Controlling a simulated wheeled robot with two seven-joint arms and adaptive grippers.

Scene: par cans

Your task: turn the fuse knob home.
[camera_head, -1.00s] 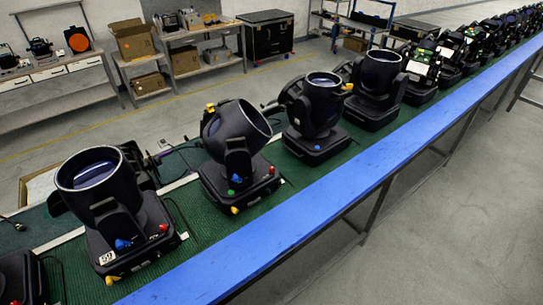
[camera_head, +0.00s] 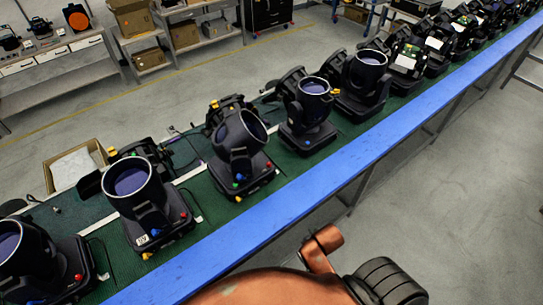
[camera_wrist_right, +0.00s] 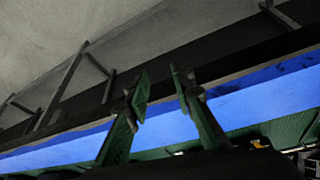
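Black par cans stand in a row on the green belt, with small coloured knobs on their bases. In the head view the labelled can (camera_head: 130,187) has a blue knob (camera_head: 155,233), a red knob (camera_head: 183,214) and a yellow knob (camera_head: 147,256). The can (camera_head: 240,140) to its right also has coloured knobs, including a red one (camera_head: 268,166). I cannot tell which is the fuse knob. My right gripper (camera_wrist_right: 162,88) is open and empty in the right wrist view, its fingers apart in front of the blue rail. My left gripper is not in view.
The blue rail (camera_head: 300,196) runs along the near side of the green belt (camera_head: 203,200). A cardboard box (camera_head: 100,155) is behind the labelled can. Shelves with boxes stand at the back.

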